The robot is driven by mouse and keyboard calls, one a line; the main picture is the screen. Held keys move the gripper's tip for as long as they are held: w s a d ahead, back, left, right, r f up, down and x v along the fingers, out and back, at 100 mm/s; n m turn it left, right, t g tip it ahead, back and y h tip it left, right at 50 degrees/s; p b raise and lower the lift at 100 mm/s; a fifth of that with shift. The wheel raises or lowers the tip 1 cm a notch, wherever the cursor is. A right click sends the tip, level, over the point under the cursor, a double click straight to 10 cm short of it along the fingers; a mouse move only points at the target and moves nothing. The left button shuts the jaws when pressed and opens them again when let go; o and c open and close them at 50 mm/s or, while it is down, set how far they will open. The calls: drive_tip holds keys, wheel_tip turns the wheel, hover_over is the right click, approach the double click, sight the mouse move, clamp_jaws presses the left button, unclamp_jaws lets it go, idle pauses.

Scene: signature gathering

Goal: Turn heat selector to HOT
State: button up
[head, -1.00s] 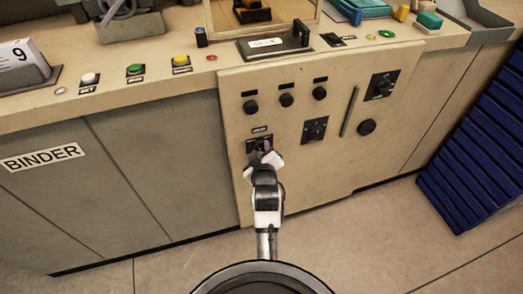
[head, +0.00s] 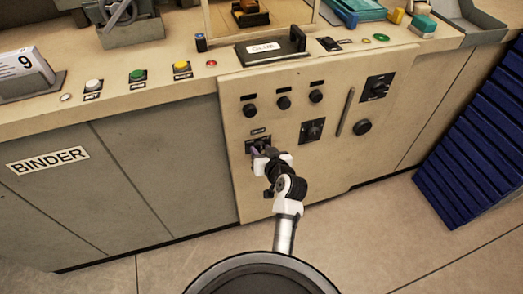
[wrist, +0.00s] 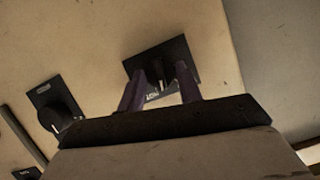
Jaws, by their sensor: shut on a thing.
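The heat selector is a small dark knob on a square black plate (head: 250,146) at the left of the cream control panel. In the wrist view the plate (wrist: 173,52) looks tilted, with small white lettering between my fingers that looks like HOT but is blurred. My gripper (head: 261,151) is at the plate, shut on the selector knob. In the wrist view its two purple-grey fingers (wrist: 159,72) straddle the knob. The knob is mostly hidden by my gripper in the head view, and its pointer direction cannot be told.
Another black selector (head: 312,131) is right of the plate, with a slot (head: 345,112) and a round knob (head: 362,127) beyond. Three small knobs sit above. Binder buttons (head: 138,76) line the desk edge. Blue stacked crates (head: 468,150) stand at right. The floor before the panel is clear.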

drive_tip(key=m+y+b, duration=0.1)
drive_tip(key=m+y, duration=0.2)
drive_tip(key=m, duration=0.1)
drive_tip(key=shift+w+d, duration=0.1)
drive_tip(key=shift+d, duration=0.05)
idle(0.6)
drive_tip(key=o, duration=1)
drive_tip(key=shift+f, duration=0.1)
drive_tip(key=shift+s+d, duration=0.3)
drive_tip(key=shift+s, duration=0.15)
drive_tip(key=v, duration=0.4)
drive_tip(key=b+v, duration=0.1)
drive_tip(key=v, duration=0.3)
drive_tip(key=b+v, duration=0.1)
drive_tip(key=v, duration=0.3)
drive_tip(key=shift+s+d+r, duration=0.2)
drive_tip(key=shift+r, duration=0.2)
